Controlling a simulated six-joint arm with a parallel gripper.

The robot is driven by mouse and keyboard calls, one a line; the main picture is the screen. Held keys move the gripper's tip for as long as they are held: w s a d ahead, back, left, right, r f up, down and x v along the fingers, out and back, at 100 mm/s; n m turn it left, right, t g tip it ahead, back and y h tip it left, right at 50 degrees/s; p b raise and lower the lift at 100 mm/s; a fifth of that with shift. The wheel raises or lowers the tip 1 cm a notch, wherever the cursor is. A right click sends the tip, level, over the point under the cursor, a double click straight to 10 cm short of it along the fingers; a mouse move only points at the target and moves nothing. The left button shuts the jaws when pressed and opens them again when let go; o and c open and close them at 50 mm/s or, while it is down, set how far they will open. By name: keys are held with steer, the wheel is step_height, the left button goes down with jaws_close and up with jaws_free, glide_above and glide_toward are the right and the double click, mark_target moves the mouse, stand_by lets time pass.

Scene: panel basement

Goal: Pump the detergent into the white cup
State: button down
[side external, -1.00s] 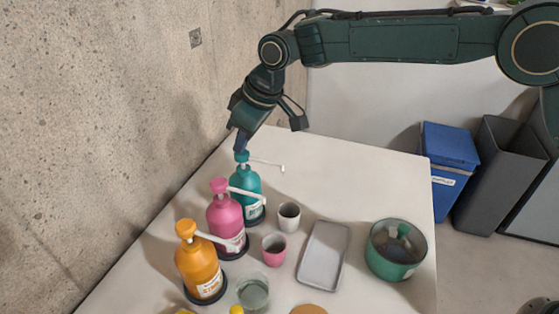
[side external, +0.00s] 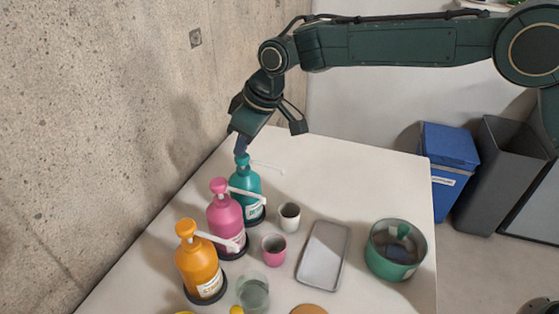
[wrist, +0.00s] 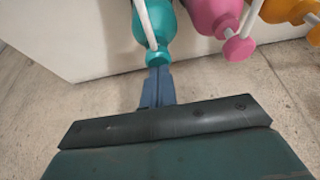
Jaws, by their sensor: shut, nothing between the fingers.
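A teal pump bottle (side external: 246,195) with a white spout stands upright near the wall; it also shows in the wrist view (wrist: 152,20). Its label is too small to read. My gripper (side external: 241,150) is shut and empty, pointing down with its fingertips on the teal pump head (side external: 242,159). In the wrist view the shut fingers (wrist: 157,75) meet the pump head (wrist: 157,57). The white cup (side external: 289,218) stands upright to the right of the teal bottle, roughly below the spout's end; its inside looks dark.
A pink pump bottle (side external: 225,220) and an orange pump bottle (side external: 199,267) stand in the same row. A pink cup (side external: 274,252), a clear glass (side external: 252,294), a grey tray (side external: 322,258) and a green pot (side external: 394,262) are nearby. The table's far part is clear.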

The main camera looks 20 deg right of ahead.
steer(key=shift+r, duration=1.05)
steer(key=shift+r, duration=0.2)
step_height(320, 180, up, 6)
steer(key=shift+f, duration=0.15)
stand_by(0.6)
